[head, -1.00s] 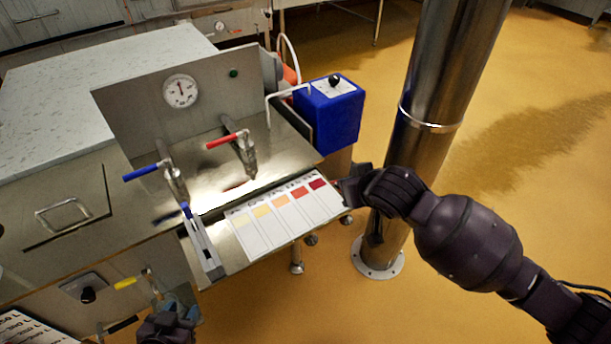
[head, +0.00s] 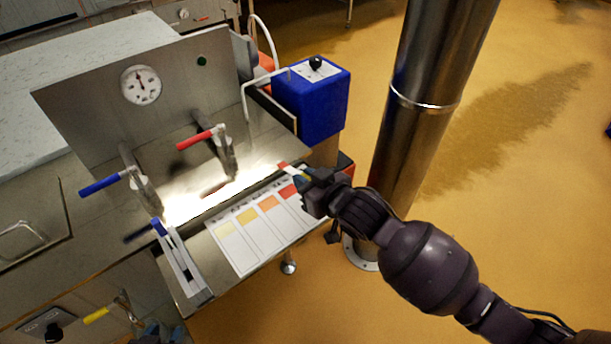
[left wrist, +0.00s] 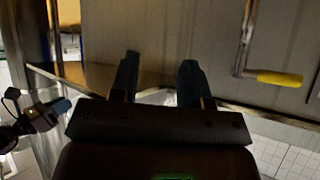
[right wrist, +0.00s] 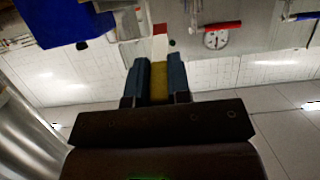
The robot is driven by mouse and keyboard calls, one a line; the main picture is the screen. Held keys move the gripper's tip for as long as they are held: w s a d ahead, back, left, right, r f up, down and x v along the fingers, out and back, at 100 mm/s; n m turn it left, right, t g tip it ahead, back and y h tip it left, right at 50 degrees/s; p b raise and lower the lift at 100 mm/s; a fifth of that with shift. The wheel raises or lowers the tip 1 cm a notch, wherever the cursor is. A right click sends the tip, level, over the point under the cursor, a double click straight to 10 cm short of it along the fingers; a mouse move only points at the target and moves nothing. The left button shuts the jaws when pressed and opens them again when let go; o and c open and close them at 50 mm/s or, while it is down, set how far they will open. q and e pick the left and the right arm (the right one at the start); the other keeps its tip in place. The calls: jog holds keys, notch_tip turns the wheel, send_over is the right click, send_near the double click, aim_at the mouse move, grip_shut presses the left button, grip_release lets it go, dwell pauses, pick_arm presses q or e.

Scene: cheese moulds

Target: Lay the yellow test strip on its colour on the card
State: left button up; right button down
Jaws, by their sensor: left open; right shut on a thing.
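My right gripper (head: 308,182) is shut on the test strip, above the red end of the card. The right wrist view shows the strip (right wrist: 160,47) between the fingers, yellow near the fingers, then white, with a red tip. My left gripper (left wrist: 158,85) is open and empty in the left wrist view, in front of a cabinet panel.
A narrow slotted holder (head: 186,272) lies left of the card. Taps with blue (head: 98,186) and red (head: 195,139) handles stand behind it. A blue box (head: 312,105) is behind the right end, and a steel column (head: 425,120) stands to the right. A yellow-handled valve (head: 96,315) is low in front.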

jog(key=shift+f+b, duration=0.4)
jog(key=shift+f, duration=0.5)
jog(key=shift+f+b, duration=0.4)
jog(key=shift+f, duration=0.15)
jog(key=shift+f+b, duration=0.6)
jog(key=shift+f, duration=0.2)
jog(key=shift+f+b, duration=0.6)
jog(key=shift+f, duration=0.2)
pick_arm(q)
jog(key=shift+g, duration=0.4)
jog(key=shift+s+a+f+b, duration=0.1)
jog(key=shift+f+b, duration=0.35)
jog(key=shift+f, duration=1.9)
pick_arm(e)
jog(key=shift+f, duration=0.55)
pick_arm(q)
jog(key=shift+r, duration=0.25)
pick_arm(e)
jog(key=shift+r, duration=0.1)
jog(key=c, duration=1.1)
grip_release()
jog(key=shift+o, duration=0.6)
pick_arm(q)
jog(key=shift+f, duration=0.25)
